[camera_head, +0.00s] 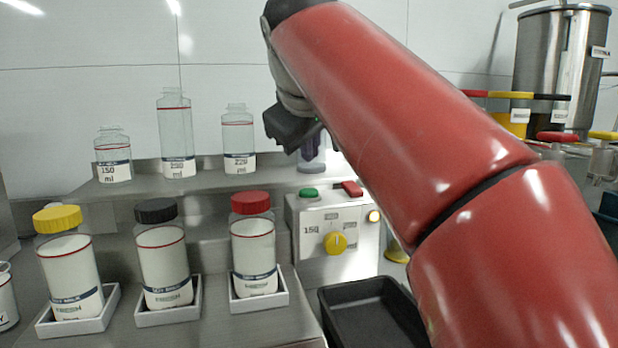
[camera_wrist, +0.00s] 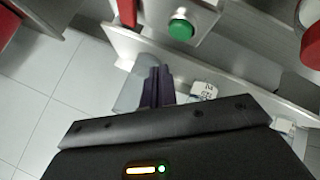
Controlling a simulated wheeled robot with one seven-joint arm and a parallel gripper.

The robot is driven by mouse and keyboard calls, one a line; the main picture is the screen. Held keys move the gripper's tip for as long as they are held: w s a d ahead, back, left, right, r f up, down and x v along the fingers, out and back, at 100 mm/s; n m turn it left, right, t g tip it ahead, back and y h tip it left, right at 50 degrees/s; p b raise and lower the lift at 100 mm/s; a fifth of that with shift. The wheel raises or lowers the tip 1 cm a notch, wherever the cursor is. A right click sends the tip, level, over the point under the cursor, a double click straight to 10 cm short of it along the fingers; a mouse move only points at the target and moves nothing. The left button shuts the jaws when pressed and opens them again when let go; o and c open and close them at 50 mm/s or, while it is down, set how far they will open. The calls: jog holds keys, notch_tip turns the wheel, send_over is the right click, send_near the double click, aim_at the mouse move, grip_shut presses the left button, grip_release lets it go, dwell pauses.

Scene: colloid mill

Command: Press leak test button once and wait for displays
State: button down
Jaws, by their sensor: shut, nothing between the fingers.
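A control box (camera_head: 318,222) stands in the middle of the head view. A green button (camera_head: 309,193) and a red switch (camera_head: 352,188) are on its top. No leak test label is readable. My gripper (camera_head: 312,158) is above and behind the box, partly hidden by my arm. In the wrist view its dark purple fingers (camera_wrist: 158,84) are shut and empty. The green button also shows there (camera_wrist: 181,28), apart from the fingertips, with part of the red switch (camera_wrist: 127,10).
Three filled jars with yellow (camera_head: 58,219), black (camera_head: 156,210) and red (camera_head: 251,202) lids stand in white trays left of the box. Clear empty bottles (camera_head: 175,130) stand on the shelf behind. A black bin (camera_head: 370,312) is at front. A steel vessel (camera_head: 540,75) is at back right.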

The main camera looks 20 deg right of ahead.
jog(key=shift+r, duration=0.9)
